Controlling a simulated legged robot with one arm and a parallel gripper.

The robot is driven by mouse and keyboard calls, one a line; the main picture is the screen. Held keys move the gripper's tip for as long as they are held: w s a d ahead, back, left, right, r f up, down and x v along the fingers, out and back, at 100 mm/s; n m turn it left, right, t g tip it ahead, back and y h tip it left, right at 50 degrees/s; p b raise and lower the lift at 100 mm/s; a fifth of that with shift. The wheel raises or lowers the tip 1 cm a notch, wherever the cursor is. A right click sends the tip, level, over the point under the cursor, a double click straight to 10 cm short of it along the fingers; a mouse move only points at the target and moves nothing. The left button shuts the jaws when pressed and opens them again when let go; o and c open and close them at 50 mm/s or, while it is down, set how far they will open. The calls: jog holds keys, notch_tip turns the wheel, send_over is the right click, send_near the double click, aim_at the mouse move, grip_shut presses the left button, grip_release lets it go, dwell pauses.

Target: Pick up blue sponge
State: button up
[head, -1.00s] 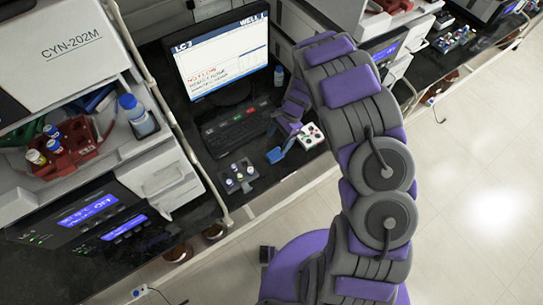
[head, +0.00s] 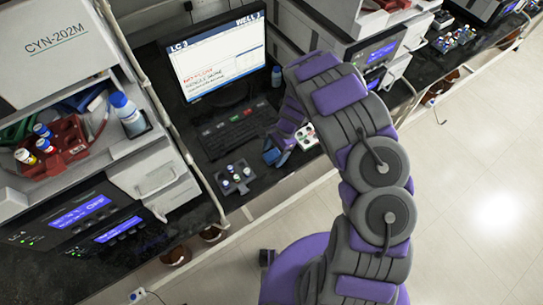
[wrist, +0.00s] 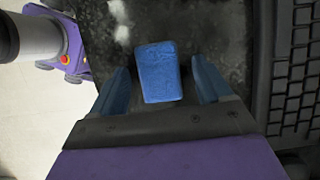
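The blue sponge (wrist: 158,74) lies on the dark bench top in the wrist view, between the two blue fingers of my gripper (wrist: 162,68). A gap shows on each side of it, so neither finger touches it. My gripper is open. In the head view my gripper (head: 279,147) is low over the bench, right of the keyboard. There the blue sponge (head: 271,156) is small and partly hard to tell from the fingers.
A black keyboard (head: 234,131) lies close beside my gripper, with a monitor (head: 218,57) behind it. A small black rack of vials (head: 235,177) stands to the left. A white block with colored buttons (head: 307,136) sits just right. The bench's front edge is near.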

aim_at(272, 158)
jog(key=shift+d, duration=0.35)
jog(key=c, duration=0.3)
jog(key=shift+c, duration=0.8)
jog(key=shift+a, duration=0.45)
jog(key=c, duration=0.7)
jog(key=shift+d, duration=0.1)
jog(key=shift+r, duration=0.15)
jog(key=shift+r, duration=0.25)
jog(key=r, duration=0.1)
jog(key=r+p, duration=0.1)
jog(key=r, duration=0.1)
jog(key=shift+s+d, duration=0.3)
jog(key=shift+d, duration=0.1)
jog(key=s+d, duration=0.3)
jog(key=d, duration=0.1)
jog(key=s+d+p, duration=0.1)
jog(key=s+d, duration=0.2)
jog(key=d, duration=0.1)
jog(key=s+d+r+p, duration=0.1)
jog(key=s+d, duration=0.2)
jog(key=shift+s+d+r, duration=0.1)
jog(key=shift+s+d, duration=0.1)
jog(key=shift+d, duration=0.2)
